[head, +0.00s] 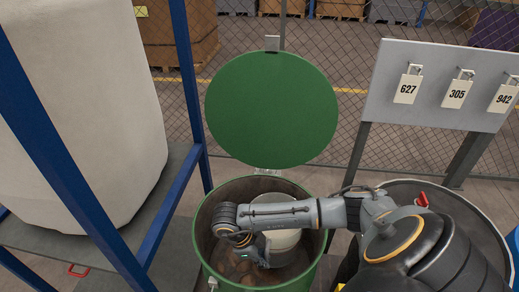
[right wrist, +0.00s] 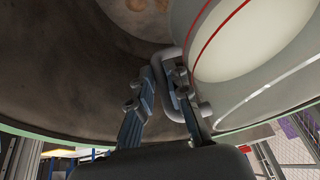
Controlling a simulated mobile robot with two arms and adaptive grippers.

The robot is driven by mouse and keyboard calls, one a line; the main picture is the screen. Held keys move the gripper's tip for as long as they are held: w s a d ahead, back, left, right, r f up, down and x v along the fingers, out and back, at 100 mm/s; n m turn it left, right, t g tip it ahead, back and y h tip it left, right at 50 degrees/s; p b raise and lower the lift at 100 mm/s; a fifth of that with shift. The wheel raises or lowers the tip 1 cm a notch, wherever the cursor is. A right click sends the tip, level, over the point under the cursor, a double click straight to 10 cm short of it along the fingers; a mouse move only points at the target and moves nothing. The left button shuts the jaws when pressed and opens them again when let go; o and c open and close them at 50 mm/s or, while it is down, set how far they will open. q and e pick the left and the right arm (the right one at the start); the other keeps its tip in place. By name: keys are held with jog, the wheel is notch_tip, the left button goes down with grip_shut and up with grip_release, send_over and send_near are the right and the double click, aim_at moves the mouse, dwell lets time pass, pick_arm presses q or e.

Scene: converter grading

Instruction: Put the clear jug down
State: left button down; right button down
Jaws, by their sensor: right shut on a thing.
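The clear jug (head: 285,238) is inside the open green drum (head: 203,258), partly hidden by my right arm. In the right wrist view the jug (right wrist: 235,98) is large, with red lines around it and pale contents. My right gripper (right wrist: 168,88) is shut on the jug's grey handle (right wrist: 185,108), with a finger on each side. Brownish material (right wrist: 135,25) lies in the drum below. I cannot tell whether the jug touches it. My left gripper is not in view.
The drum's round green lid (head: 272,108) stands raised behind it. A grey board (head: 430,85) with numbered tags is at the right. Another open drum (head: 480,208) is at the right, and a blue frame (head: 165,215) holding a white sack (head: 85,100) is at the left.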

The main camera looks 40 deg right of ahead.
notch_tip(320, 180, down, 12)
jog(key=b, duration=0.1)
jog(key=shift+w+b, duration=0.15)
jog(key=shift+b, duration=0.15)
jog(key=c, duration=1.3)
grip_release()
jog(key=shift+f, duration=0.1)
jog(key=shift+c, duration=0.2)
jog(key=v, duration=1.2)
